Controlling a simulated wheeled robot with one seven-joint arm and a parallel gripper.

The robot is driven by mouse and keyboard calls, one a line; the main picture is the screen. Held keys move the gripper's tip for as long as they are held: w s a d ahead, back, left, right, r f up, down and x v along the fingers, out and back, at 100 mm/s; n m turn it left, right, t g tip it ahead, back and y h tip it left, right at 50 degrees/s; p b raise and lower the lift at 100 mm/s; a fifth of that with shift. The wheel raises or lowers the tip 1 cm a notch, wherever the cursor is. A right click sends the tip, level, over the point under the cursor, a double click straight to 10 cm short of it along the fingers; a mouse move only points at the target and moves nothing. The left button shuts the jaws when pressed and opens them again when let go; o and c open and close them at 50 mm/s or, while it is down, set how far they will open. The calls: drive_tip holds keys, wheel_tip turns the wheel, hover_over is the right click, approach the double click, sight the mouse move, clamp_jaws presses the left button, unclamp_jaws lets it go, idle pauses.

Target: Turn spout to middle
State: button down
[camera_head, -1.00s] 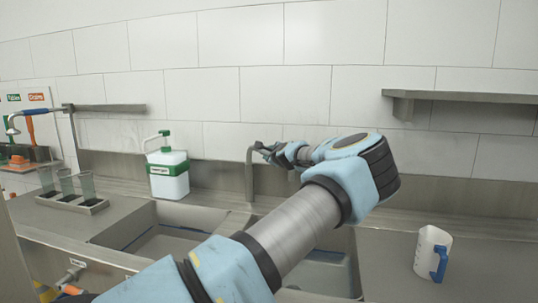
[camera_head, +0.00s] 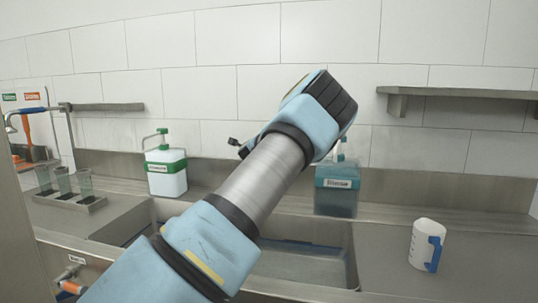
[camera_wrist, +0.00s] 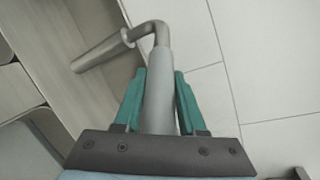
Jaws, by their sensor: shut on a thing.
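The grey metal spout (camera_wrist: 158,95) runs up between the fingers of my gripper (camera_wrist: 157,84) in the wrist view. The teal fingers are shut on the spout, one on each side. Beyond the fingertips the spout bends, and a pipe (camera_wrist: 98,54) runs from the bend to the left. In the head view my arm hides the spout and most of my gripper.
Sink basins (camera_head: 290,262) lie below my arm. A white bottle with a green pump (camera_head: 166,176) stands behind left, a blue container (camera_head: 337,190) behind right. A white jug with a blue handle (camera_head: 423,241) stands right. Cups in a rack (camera_head: 81,205) stand left. A wall shelf (camera_head: 460,92) is upper right.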

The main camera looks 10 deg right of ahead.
drive_tip(key=w+a+m+g+h+b, duration=0.1)
drive_tip(key=a+m+g+h+b, duration=0.2)
drive_tip(key=a+m+h, duration=0.3)
drive_tip(key=shift+a+m+g+h+b, duration=0.3)
drive_tip(key=shift+a+g+h+b, duration=0.15)
drive_tip(key=shift+a+h, duration=0.5)
drive_tip(key=shift+w+a, duration=0.1)
drive_tip(key=shift+a, duration=0.05)
drive_tip(key=c, duration=0.5)
unclamp_jaws()
drive_tip(key=b+v, duration=0.4)
drive_tip(key=v, duration=0.6)
drive_tip(key=shift+s+a+r, duration=0.2)
drive_tip(key=shift+s, duration=0.1)
